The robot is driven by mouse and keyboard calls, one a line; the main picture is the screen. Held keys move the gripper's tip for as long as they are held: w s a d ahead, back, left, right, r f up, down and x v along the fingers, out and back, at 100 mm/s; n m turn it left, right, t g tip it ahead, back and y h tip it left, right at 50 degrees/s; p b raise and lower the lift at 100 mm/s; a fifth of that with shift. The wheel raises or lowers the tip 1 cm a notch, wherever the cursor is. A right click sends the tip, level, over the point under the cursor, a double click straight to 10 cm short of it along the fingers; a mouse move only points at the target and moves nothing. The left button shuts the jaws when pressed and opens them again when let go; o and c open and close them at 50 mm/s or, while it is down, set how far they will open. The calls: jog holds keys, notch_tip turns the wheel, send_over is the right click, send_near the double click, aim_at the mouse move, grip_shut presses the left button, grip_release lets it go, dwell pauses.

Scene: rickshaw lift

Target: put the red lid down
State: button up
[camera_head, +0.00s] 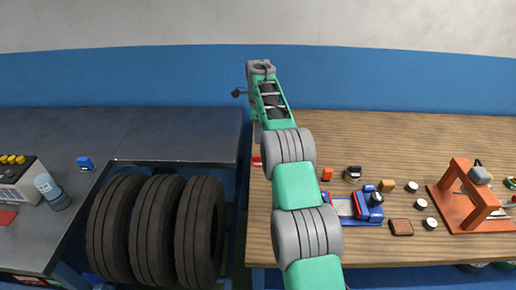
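My green and grey arm reaches forward over the left end of the wooden workbench. Its far end stands in front of the blue wall band. The fingers of my gripper cannot be made out, so I cannot tell whether they are open or shut. A small red piece (257,161) shows just left of my arm, by the left edge of the wooden bench. It may be the red lid, but most of it is hidden behind my arm. I cannot tell whether it is held or resting on the wood.
The wooden bench (420,130) is clear at the back right. Left are tyres (155,230), a grey bench (180,130), a bottle (52,192) and a blue block (85,162).

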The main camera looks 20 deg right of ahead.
jog(key=s+a+r+n+t, duration=0.1)
jog(key=s+a+r+n, duration=0.35)
jog(key=s+r, duration=0.2)
jog(key=s+a+r+n+t, duration=0.1)
jog(key=s+a+r+n, duration=0.4)
jog(key=r, duration=0.3)
jog(key=s+a+f+n, duration=0.1)
jog(key=s+n, duration=0.3)
jog(key=s, duration=0.4)
jog(key=s+a+f+n+t, duration=0.1)
jog(key=s+a+f+n, duration=0.1)
jog(key=s+n, duration=0.3)
jog(key=s+a+f+n+t, duration=0.1)
jog(key=s+a+f+n, duration=0.1)
jog(key=s, duration=0.9)
jog(key=shift+f+n, duration=0.9)
jog(key=shift+n, duration=0.25)
